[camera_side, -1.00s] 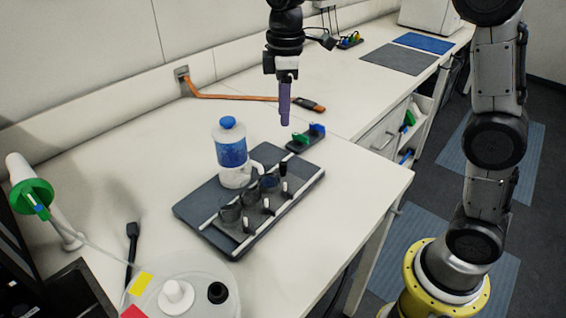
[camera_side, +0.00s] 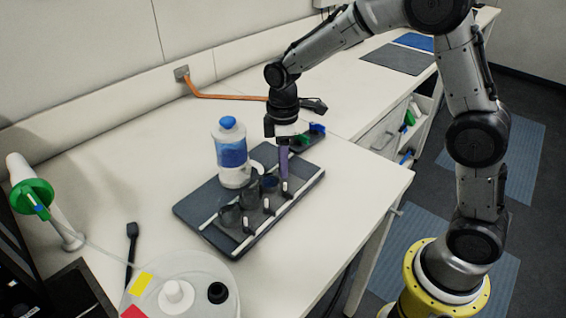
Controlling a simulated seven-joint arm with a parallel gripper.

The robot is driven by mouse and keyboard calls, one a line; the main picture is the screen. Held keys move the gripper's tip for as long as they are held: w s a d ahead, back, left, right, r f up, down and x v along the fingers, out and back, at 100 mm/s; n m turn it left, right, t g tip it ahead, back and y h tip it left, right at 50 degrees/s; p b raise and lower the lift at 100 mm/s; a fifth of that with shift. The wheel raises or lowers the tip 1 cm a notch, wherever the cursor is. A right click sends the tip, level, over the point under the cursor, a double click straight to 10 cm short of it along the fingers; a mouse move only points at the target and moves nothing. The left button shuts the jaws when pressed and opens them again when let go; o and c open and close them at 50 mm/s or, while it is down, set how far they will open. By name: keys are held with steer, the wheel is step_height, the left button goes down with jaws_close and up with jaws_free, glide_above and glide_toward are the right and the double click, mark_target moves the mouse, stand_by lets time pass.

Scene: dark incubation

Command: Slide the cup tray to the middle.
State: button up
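The cup tray (camera_side: 190,206) is a flat dark slab on the white bench, with a row of small dark see-through cups (camera_side: 229,214) on a white-edged strip. Small pegs with white parts (camera_side: 267,204) stand along the strip's front side. A bottle with a blue cap (camera_side: 231,151) stands upright at the tray's back. My gripper (camera_side: 284,178) points down at the tray's right part, its purple fingertips close to the rightmost peg and cup. I cannot tell whether it touches them, or how far apart its fingers are.
A small dark holder with green and blue items (camera_side: 311,135) sits just behind my gripper. An orange cable (camera_side: 230,97) runs along the back. A clear round vessel (camera_side: 190,285) is at the front left.

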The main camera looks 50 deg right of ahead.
steer(key=shift+f, duration=0.25)
jaws_close()
stand_by(1.4)
